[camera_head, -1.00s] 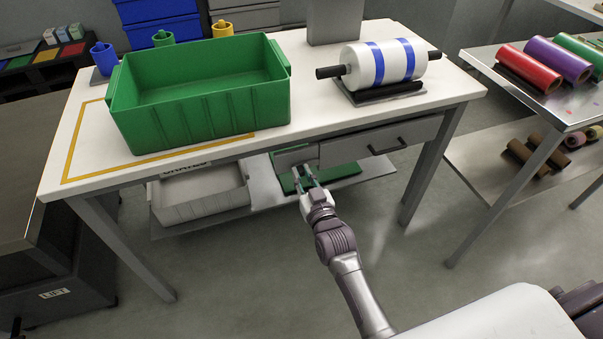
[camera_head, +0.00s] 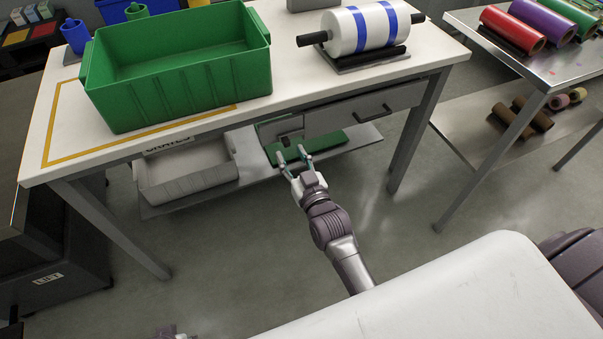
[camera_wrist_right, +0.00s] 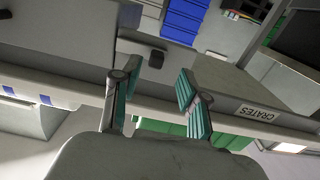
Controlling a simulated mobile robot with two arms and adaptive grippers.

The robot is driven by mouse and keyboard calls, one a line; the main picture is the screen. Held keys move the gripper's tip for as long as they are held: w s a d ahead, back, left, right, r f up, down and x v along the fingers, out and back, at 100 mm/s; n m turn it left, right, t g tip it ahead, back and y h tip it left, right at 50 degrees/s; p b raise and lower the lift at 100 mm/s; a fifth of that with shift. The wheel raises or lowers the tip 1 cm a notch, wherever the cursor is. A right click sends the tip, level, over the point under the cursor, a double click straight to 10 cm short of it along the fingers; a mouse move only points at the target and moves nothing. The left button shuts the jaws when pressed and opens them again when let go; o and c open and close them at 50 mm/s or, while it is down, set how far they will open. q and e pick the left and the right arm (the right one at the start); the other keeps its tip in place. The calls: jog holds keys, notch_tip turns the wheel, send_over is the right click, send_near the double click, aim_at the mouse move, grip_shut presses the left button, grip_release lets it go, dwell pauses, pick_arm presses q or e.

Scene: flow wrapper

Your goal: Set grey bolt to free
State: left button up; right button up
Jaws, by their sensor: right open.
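A small dark grey block, which looks like the bolt (camera_head: 291,138), sits on the grey panel under the table's front edge, left of the drawer. It also shows in the right wrist view (camera_wrist_right: 156,58), ahead of and between the fingers. I cannot tell its setting clearly. My right gripper (camera_head: 293,156) is open and empty, just in front of and below the bolt, apart from it. Its teal-padded fingers show spread in the right wrist view (camera_wrist_right: 157,78).
The drawer (camera_head: 365,110) with a dark handle is right of the bolt. A grey crate (camera_head: 190,182) and a green item (camera_head: 335,145) are on the shelf below. A green bin (camera_head: 180,92) and a film roll (camera_head: 362,30) stand on the table. A table leg (camera_head: 415,135) is at right.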

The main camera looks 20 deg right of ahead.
jog(key=s, duration=0.8)
jog(key=shift+s+d, duration=0.1)
